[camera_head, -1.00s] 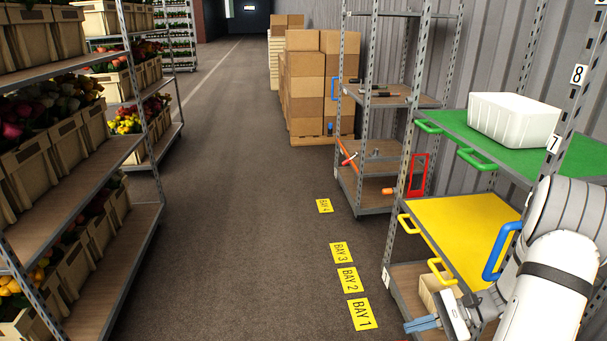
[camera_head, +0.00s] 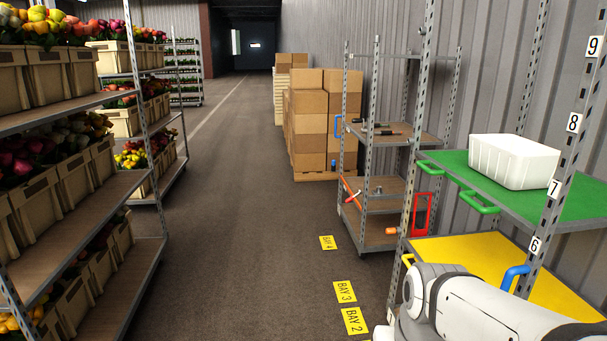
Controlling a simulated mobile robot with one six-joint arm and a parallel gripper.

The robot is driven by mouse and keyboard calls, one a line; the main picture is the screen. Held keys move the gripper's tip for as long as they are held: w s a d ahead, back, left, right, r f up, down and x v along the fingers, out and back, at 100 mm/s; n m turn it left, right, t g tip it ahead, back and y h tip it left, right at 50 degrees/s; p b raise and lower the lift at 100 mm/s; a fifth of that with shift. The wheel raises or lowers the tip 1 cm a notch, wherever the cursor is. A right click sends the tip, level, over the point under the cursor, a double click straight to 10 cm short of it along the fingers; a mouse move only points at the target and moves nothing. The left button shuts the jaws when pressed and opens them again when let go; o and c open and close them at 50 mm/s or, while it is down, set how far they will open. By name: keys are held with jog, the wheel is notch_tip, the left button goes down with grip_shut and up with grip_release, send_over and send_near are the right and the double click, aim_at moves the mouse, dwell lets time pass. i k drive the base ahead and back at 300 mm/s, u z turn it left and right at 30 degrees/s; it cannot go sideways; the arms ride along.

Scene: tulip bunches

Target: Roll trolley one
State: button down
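A trolley with a green shelf (camera_head: 560,198) and a yellow shelf (camera_head: 475,250) stands at the right, beside the wall. Green handles (camera_head: 478,204) stick out from its green shelf, and a blue handle (camera_head: 514,276) shows at the yellow one. My white arm crosses the lower right and hides the trolley's lower part. My gripper is out of view. I cannot read which trolley is number one.
A white tub (camera_head: 513,162) sits on the green shelf. Yellow floor signs (camera_head: 344,291) mark bays. Flower racks (camera_head: 75,195) line the left side, and stacked cartons (camera_head: 310,125) stand at the back. The aisle between is clear.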

aim_at(596, 62)
jog(key=z, duration=0.95)
jog(key=k, duration=0.5)
jog(key=u, duration=0.15)
jog(key=i, duration=0.5)
